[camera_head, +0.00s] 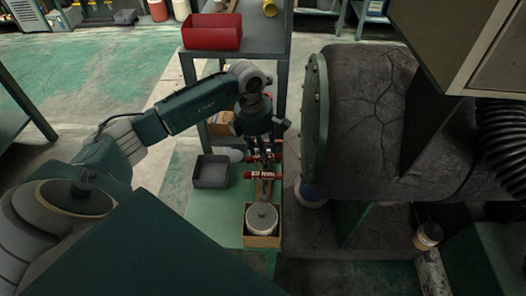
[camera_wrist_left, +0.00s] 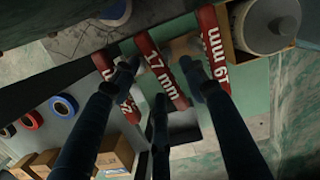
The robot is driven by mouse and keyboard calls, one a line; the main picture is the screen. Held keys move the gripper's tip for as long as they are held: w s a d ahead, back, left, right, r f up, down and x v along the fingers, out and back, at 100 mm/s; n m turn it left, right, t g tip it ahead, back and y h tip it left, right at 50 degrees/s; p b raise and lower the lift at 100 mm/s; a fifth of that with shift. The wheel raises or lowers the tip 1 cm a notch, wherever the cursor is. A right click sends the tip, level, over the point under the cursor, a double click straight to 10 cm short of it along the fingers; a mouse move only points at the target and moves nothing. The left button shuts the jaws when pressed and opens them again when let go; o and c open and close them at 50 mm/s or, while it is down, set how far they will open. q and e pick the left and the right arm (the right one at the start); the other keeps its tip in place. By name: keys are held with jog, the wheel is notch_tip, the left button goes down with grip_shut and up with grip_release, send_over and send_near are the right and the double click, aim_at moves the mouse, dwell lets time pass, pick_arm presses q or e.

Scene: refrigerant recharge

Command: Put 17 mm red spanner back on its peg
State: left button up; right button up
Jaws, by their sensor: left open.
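The red 17 mm spanner (camera_wrist_left: 166,84) shows its white marking in the left wrist view, between the dark fingers of my left gripper (camera_wrist_left: 160,80). The gripper is open around it; I cannot tell whether any finger touches it. A red 19 mm spanner (camera_wrist_left: 228,85) lies to its right and another red one (camera_wrist_left: 103,62) to its left, its marking partly hidden. In the head view my left gripper (camera_head: 265,157) points down over the row of red spanners (camera_head: 263,175). I cannot make out the peg. My right gripper is not in view.
A grey tray (camera_head: 211,183) sits left of the spanners. A wooden box (camera_head: 262,241) with a round canister (camera_head: 262,217) stands in front. A large cracked dark tank (camera_head: 365,115) stands close on the right. A red bin (camera_head: 212,40) is on the shelf behind.

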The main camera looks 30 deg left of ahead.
pick_arm(q)
notch_tip(320, 180, up, 12)
jog(key=s+a, duration=0.1)
jog(key=shift+a, duration=0.15)
jog(key=shift+f, duration=0.15)
